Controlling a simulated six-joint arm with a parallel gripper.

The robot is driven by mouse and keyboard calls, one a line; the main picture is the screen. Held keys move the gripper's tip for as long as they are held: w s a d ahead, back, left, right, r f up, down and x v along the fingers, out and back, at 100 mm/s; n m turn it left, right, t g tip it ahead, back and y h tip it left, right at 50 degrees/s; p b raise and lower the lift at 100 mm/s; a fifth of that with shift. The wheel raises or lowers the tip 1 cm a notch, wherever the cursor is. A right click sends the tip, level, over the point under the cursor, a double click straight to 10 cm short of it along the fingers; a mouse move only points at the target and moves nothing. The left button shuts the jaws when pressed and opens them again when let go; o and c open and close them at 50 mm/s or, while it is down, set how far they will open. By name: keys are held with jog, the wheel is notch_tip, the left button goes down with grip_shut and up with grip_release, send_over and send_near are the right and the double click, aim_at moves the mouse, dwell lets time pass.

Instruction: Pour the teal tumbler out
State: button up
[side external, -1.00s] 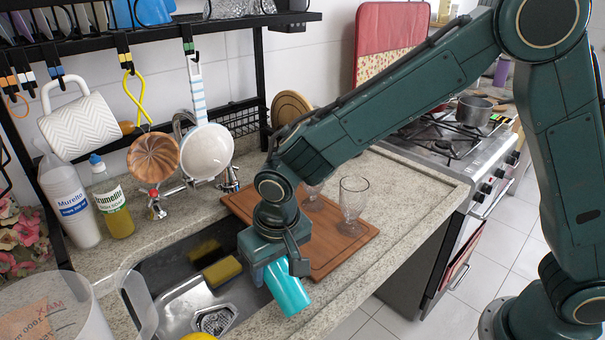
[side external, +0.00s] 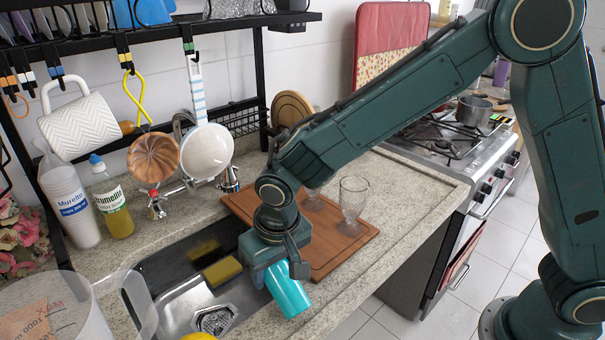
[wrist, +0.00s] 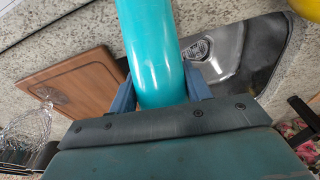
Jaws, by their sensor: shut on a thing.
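The teal tumbler (side external: 288,291) is tilted, its lower end toward the front right in the side view. My gripper (side external: 275,270) is shut on it, above the counter strip at the sink's right edge. In the wrist view the tumbler (wrist: 153,55) sits between the two blue fingers of my gripper (wrist: 160,92) and runs out of the top of the picture. Its mouth and any contents cannot be made out. The steel sink (side external: 185,300) lies to the left of the tumbler, and its drain also shows in the wrist view (wrist: 196,49).
A wooden board (side external: 335,258) with a clear glass (side external: 352,203) lies right of the sink. A yellow sponge (side external: 222,271) is at the sink. A large clear jug (side external: 60,310) stands front left. Bottles (side external: 112,205) and hanging cups line the black rack behind.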

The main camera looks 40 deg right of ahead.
jog(key=shift+r, duration=0.15)
jog(key=shift+s+r+t, duration=0.2)
jog(key=shift+r+t, duration=0.2)
jog(key=shift+r, duration=0.2)
jog(key=shift+s+r+t, duration=0.15)
jog(key=shift+r+t, duration=0.25)
jog(key=shift+r, duration=0.15)
jog(key=shift+r+t, duration=0.1)
jog(key=shift+t, duration=0.2)
jog(key=shift+w+r+t, duration=0.2)
jog(key=shift+t, duration=0.4)
jog(key=shift+w+r+t, duration=0.15)
jog(key=shift+w+t, duration=0.05)
jog(key=shift+t, duration=0.4)
jog(key=t, duration=0.1)
jog(key=w+t, duration=0.1)
jog(key=t, duration=0.1)
jog(key=shift+w+d+r+h, duration=0.1)
jog(key=shift+w+h, duration=0.05)
jog(key=shift+h, duration=0.25)
jog(key=shift+s+r+t, duration=0.4)
jog(key=shift+s+t, duration=0.25)
jog(key=shift+t, duration=0.4)
jog(key=shift+s+r+t, duration=0.4)
jog(key=shift+s+t, duration=0.2)
jog(key=shift+t, duration=0.45)
